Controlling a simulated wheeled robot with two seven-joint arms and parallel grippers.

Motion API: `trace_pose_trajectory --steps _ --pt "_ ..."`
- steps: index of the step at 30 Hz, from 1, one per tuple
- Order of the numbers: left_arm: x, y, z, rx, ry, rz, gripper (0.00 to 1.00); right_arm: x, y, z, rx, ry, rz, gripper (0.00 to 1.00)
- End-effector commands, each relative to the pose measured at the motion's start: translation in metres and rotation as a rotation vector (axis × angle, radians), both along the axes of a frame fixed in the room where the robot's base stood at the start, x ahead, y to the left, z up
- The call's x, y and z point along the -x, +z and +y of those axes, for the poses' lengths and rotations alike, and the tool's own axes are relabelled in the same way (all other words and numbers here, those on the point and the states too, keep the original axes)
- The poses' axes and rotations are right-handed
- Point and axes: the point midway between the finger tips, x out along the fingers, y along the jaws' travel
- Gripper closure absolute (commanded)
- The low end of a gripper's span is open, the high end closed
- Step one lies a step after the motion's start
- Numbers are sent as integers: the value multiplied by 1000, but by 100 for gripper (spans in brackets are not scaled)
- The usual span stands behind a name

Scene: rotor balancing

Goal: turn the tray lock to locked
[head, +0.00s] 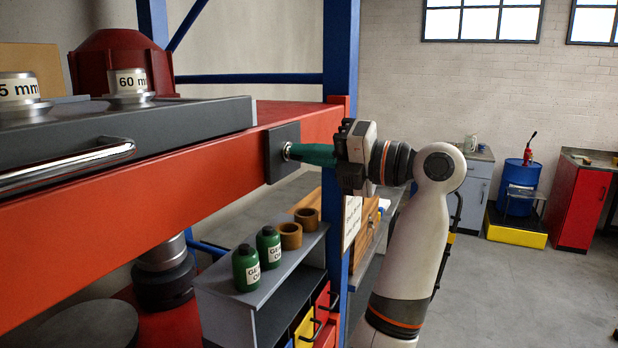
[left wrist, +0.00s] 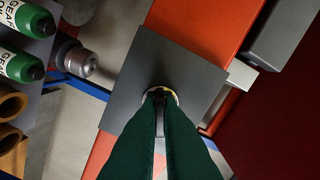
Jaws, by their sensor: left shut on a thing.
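The tray lock's dark square plate (head: 277,170) is fixed to the side of the red beam (head: 190,165). The plate also shows in the left wrist view (left wrist: 135,80), with a small round metal lock knob (left wrist: 171,92) at its middle. My left gripper (head: 289,152) has green fingers, shut on the knob, and points straight at the plate. The fingertips (left wrist: 161,94) cover most of the knob, so its setting cannot be read. The grey tray (head: 190,122) lies on top of the beam, with a chrome handle (head: 65,165). My right gripper is not in view.
Below the beam, a grey shelf unit (head: 225,285) holds green bottles (head: 246,268) and brown rings (head: 291,236). A blue post (head: 340,50) stands just behind my gripper. Blue drum (head: 519,185) and cabinets stand far right. Floor between is clear.

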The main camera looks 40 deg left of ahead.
Motion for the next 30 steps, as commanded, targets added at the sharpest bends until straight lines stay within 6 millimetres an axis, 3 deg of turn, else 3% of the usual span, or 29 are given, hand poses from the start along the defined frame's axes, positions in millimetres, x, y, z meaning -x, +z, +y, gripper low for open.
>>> trace_pose_trajectory --steps 1,12,30 --pt "0 -9 0 -6 0 -45 100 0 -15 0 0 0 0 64" --pt "0 -8 0 -110 1 -378 100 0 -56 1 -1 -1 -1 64" --pt "0 -6 0 -270 5 -882 100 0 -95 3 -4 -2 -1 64"
